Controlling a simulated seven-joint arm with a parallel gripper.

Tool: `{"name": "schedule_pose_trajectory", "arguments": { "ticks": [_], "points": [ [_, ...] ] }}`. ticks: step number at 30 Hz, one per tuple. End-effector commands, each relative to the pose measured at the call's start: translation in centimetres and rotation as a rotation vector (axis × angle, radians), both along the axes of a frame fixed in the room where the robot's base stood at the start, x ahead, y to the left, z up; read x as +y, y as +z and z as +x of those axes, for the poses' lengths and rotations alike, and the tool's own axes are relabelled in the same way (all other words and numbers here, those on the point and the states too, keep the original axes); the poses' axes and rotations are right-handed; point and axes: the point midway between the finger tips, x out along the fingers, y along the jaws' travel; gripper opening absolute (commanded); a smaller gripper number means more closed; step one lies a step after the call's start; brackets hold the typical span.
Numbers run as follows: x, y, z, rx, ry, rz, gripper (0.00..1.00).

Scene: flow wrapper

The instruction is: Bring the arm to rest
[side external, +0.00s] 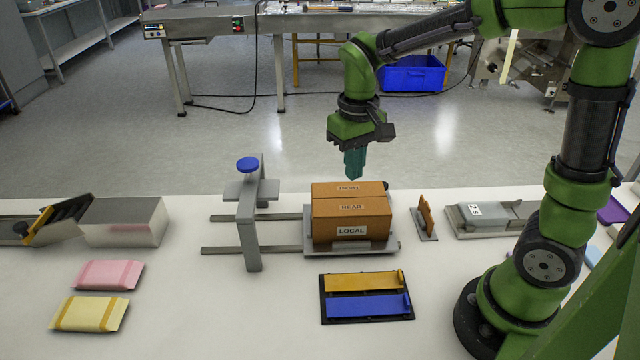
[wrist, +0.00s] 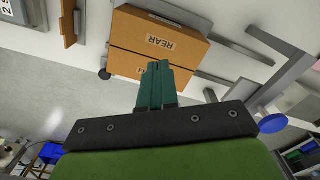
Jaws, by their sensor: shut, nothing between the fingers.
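My gripper (side external: 354,163) hangs in the air, pointing down, just behind and above the brown box (side external: 351,212). Its teal fingers are together with nothing between them. In the wrist view the shut fingers of my gripper (wrist: 157,72) show in front of the box (wrist: 150,62). The box carries the labels "REAR" and "LOCAL" and a third label that is hard to read. The box sits on a grey plate (side external: 335,254) on the white table. My gripper looks apart from the box.
A grey upright with a blue knob (side external: 248,164) stands left of the box on rails. A tray with yellow and blue bars (side external: 367,293) lies in front. A small brown plate (side external: 425,213) stands right. Pink (side external: 109,274) and yellow (side external: 90,313) packs lie at left.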

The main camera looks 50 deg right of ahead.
Motion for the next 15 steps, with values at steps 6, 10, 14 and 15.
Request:
{"name": "schedule_pose_trajectory", "arguments": {
  "ticks": [6,10,14,15],
  "points": [
    [0.0,0.0,0.2,-0.008,0.001,0.000,0.00],
    [0.5,-0.4,-0.9,-0.046,-0.005,0.030,0.00],
    [1.0,1.3,-3.0,-0.161,-0.026,0.076,0.00],
    [1.2,2.0,-3.8,-0.206,-0.033,0.091,0.00]
  ]
}}
